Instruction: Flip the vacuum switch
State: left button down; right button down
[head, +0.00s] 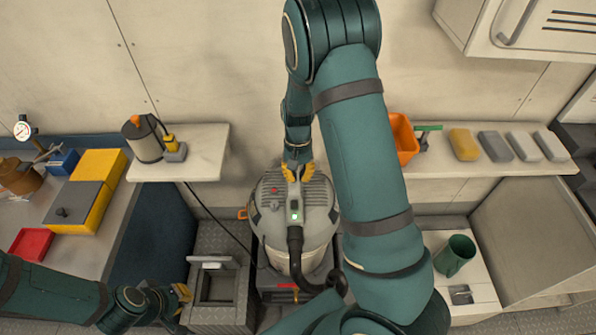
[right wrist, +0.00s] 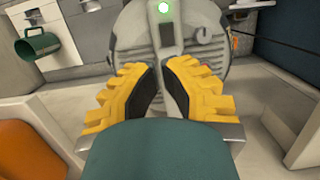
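The vacuum (head: 268,225) is a round grey canister with a ribbed lid, a black hose and a small panel on top. A green light (head: 294,216) glows on the panel; it also shows at the top of the right wrist view (right wrist: 164,8). The exact lever of the switch is too small to tell. My right gripper (head: 298,174) is over the lid's far edge.
A shelf (head: 203,150) at the left holds a grey canister and a yellow tool. A right shelf holds an orange bin (head: 403,138) and several blocks. A grey open box (head: 217,285) sits left of the vacuum.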

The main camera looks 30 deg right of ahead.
aim_at(298, 205)
jog(key=f, duration=0.3)
jog(key=s+f, duration=0.1)
jog(key=f, duration=0.2)
jog(key=a+f, duration=0.1)
jog(key=f, duration=0.2)
jog(key=shift+s+f+b, duration=0.3)
jog(key=shift+f+b, duration=0.05)
